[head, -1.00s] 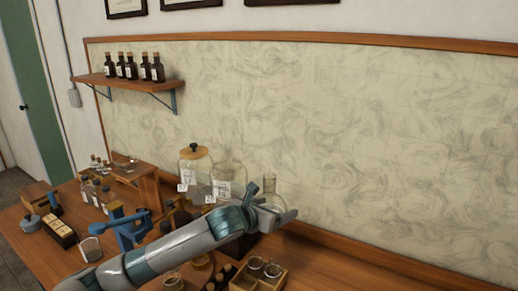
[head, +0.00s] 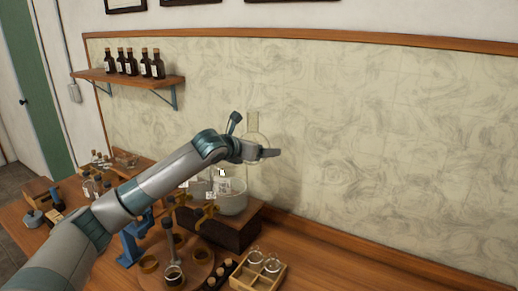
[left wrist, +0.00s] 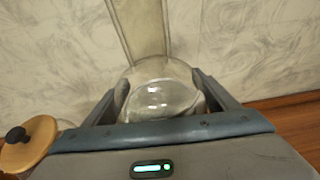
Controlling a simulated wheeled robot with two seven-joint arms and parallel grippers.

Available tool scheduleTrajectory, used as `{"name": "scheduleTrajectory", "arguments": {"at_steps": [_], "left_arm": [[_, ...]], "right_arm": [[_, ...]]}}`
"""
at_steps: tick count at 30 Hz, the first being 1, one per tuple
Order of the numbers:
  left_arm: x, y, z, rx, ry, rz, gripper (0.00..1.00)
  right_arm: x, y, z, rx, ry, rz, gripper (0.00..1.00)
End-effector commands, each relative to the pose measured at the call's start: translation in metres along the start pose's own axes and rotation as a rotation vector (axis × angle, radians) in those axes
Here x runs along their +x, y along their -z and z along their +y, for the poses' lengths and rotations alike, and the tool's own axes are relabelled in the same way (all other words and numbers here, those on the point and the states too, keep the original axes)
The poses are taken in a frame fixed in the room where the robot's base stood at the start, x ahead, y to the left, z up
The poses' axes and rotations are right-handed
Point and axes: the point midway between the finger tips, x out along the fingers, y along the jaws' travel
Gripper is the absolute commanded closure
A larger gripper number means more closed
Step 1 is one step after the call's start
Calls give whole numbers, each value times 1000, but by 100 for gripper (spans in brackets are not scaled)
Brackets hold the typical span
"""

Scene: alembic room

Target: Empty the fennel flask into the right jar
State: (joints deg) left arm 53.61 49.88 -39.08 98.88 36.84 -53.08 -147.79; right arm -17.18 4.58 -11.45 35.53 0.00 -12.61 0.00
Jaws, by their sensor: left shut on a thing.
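My left gripper (head: 262,153) is shut on a clear glass flask (head: 252,124), raised above the jar stand. In the head view the flask's neck points up and looks upright; its lower part is partly behind my gripper. In the left wrist view the flask's round body (left wrist: 160,88) sits between the fingers. I cannot read a label or make out its contents. The right jar (head: 233,201), clear glass with pale contents low down, stands on a dark wooden stand below the gripper. My right gripper is not in view.
A round wooden lid (left wrist: 28,143) with a dark knob shows at left in the left wrist view. A wooden crate (head: 240,279) with small glasses stands in front of the stand. A blue device (head: 133,244) stands to the left. Bare table lies to the right.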

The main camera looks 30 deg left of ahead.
Motion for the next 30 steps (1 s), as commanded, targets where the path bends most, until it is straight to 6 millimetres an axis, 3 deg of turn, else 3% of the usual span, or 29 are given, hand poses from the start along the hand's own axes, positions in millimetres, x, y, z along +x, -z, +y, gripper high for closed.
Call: {"name": "scheduleTrajectory", "arguments": {"at_steps": [11, 30], "left_arm": [[0, 0, -2, -40, 15, -4, 52], [0, -1, -19, -352, 149, -5, 52]], "right_arm": [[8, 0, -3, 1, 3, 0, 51], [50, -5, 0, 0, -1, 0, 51]]}}
